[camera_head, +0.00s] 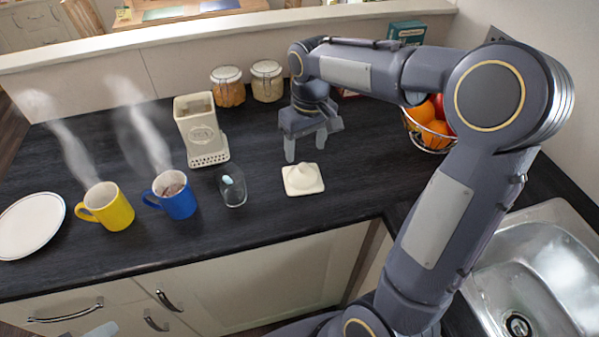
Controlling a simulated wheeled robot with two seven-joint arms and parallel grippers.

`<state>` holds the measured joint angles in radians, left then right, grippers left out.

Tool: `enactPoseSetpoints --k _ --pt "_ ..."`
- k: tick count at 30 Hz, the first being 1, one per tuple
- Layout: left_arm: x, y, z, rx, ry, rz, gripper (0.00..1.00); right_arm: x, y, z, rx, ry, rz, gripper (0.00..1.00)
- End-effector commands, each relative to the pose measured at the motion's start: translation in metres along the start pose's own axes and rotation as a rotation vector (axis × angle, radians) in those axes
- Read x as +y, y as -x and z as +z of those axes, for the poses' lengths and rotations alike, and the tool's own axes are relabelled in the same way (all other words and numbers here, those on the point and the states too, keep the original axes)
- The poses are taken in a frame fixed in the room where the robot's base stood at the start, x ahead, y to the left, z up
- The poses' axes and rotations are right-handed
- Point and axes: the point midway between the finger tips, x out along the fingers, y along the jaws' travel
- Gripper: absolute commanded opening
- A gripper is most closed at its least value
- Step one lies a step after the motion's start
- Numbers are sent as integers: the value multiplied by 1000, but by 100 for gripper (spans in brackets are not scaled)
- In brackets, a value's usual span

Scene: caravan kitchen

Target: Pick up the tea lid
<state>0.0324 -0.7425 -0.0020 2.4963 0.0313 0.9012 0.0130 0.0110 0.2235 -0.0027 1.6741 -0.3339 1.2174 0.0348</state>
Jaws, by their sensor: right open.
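The tea lid (303,180) is a cream, square lid with a small raised knob. It lies on the dark countertop, knob up, in the middle of the view. The open cream tea canister (203,130) stands to its left and further back. My right gripper (305,152) is open and empty, fingers pointing down, just behind and above the lid. I cannot tell its exact height over the lid. Of my left arm, only a small grey part seems to show at the bottom left edge; its fingers are not in view.
A glass (232,187), a steaming blue mug (174,195), a steaming yellow mug (108,207) and a white plate (30,226) stand left of the lid. Two jars (267,81) are behind. A fruit bowl (432,141) and a sink (540,270) are right. Counter around the lid is clear.

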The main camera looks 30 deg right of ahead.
Motion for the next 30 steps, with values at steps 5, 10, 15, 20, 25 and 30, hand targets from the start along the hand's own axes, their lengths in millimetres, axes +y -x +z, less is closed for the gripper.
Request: enactPoseSetpoints --k 5,10,15,20,25,30 --pt "2 3 -2 0 0 0 66 4 -13 -20 -43 16 32 63" --pt "2 4 -2 0 0 0 66 5 -32 -19 -46 17 35 63" --pt "4 8 -4 0 0 0 66 5 -51 -16 -47 17 33 63" --pt "5 12 -6 0 0 0 66 5 -76 -14 -46 16 34 63" --pt "6 12 -6 0 0 0 66 6 -87 -14 -43 16 33 63" --pt "6 12 -6 0 0 0 66 5 -88 -14 -41 16 33 63"
